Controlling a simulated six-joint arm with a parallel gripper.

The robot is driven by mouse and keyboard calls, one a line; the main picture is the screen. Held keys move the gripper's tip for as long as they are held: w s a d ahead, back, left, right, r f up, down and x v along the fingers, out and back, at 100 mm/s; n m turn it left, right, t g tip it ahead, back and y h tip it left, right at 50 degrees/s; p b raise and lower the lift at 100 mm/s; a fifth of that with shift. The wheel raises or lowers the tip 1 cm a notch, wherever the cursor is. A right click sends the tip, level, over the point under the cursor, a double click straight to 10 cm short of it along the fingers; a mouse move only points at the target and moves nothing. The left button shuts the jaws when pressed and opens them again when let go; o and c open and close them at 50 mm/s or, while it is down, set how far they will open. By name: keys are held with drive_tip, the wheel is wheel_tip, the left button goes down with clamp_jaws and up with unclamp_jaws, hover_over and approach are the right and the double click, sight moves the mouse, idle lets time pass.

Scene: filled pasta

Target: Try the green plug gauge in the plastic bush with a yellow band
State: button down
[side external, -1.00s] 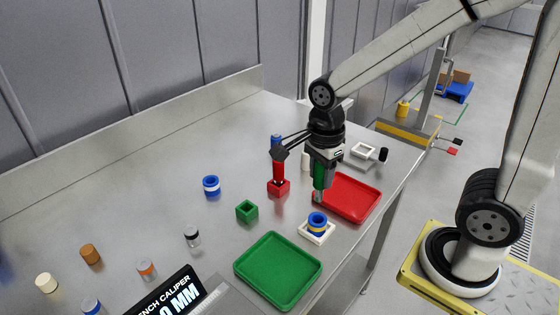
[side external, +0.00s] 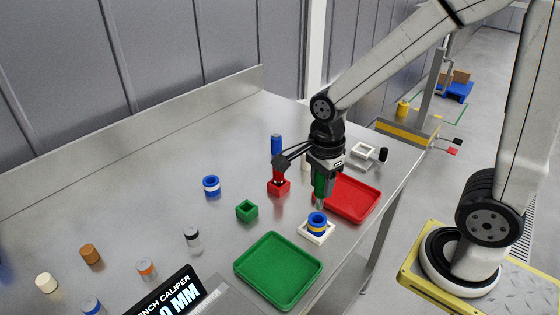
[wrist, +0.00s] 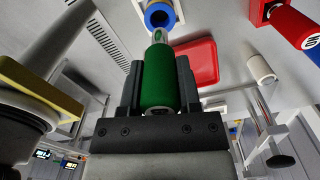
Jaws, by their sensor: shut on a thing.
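My gripper (side external: 321,178) is shut on the green plug gauge (wrist: 160,80), which hangs upright with its pale metal end down; it also shows in the side view (side external: 319,188). The blue plastic bush with a yellow band (side external: 317,224) stands in a white square holder (side external: 305,232). The gauge's lower end is just above the bush in the side view, apparently not inside it. In the wrist view the gauge end points at the bush's opening (wrist: 159,16); the exact alignment is hard to judge.
A red tray (side external: 361,197) lies right behind the bush, a green tray (side external: 278,270) in front. A red block (side external: 279,188) with a red gauge, an empty green block (side external: 247,211) and a white-banded blue bush (side external: 211,185) stand left. Several small cylinders stand farther left.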

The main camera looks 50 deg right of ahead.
sight(320, 200)
drive_tip(key=shift+f, duration=1.55)
drive_tip(key=shift+f, duration=1.3)
idle(0.6)
drive_tip(key=shift+r, duration=0.25)
idle(0.7)
drive_tip(key=shift+r, duration=3)
drive_tip(key=shift+w, duration=0.15)
